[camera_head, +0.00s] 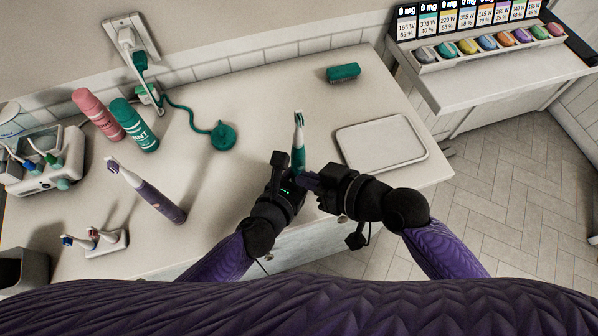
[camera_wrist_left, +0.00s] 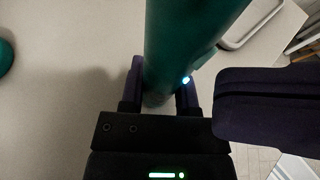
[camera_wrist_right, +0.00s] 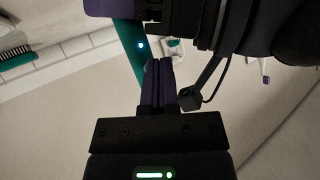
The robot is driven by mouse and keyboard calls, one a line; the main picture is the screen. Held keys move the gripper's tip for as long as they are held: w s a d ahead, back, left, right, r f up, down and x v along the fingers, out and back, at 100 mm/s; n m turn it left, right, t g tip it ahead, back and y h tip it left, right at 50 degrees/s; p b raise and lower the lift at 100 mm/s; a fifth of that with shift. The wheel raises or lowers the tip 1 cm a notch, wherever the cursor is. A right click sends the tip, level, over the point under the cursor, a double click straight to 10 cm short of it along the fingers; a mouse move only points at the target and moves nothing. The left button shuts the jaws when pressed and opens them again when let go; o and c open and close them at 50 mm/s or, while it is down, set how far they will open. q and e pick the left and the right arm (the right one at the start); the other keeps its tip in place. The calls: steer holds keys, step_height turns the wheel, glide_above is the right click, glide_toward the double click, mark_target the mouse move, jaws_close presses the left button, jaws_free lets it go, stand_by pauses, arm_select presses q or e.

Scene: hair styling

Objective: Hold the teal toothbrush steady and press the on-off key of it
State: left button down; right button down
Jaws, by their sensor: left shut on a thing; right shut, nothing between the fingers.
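The teal toothbrush (camera_head: 299,148) stands upright, head up, near the counter's front edge. My left gripper (camera_head: 289,178) is shut on its handle; the left wrist view shows the teal handle (camera_wrist_left: 190,35) between the two fingers (camera_wrist_left: 162,88). A small bluish-white light glows on the handle near the fingers. My right gripper (camera_head: 306,181) is shut and empty, its tips to the right of the handle. In the right wrist view its closed tips (camera_wrist_right: 160,66) are just below and right of the handle's (camera_wrist_right: 129,52) light. Whether they touch it cannot be told. The key itself is not clearly seen.
A white tray (camera_head: 381,143) lies to the right and a teal hairbrush (camera_head: 343,72) behind. A teal round object (camera_head: 223,136) with a cord lies left. A purple toothbrush (camera_head: 150,194), pink can (camera_head: 97,114) and teal can (camera_head: 134,125) stand farther left.

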steer(key=shift+w+a, duration=0.1)
steer(key=shift+w, duration=0.15)
stand_by(0.3)
steer(key=shift+s+d, duration=0.2)
steer(key=shift+s, duration=0.5)
steer(key=s+d, duration=0.2)
steer(key=s, duration=0.3)
steer(key=shift+s, duration=0.35)
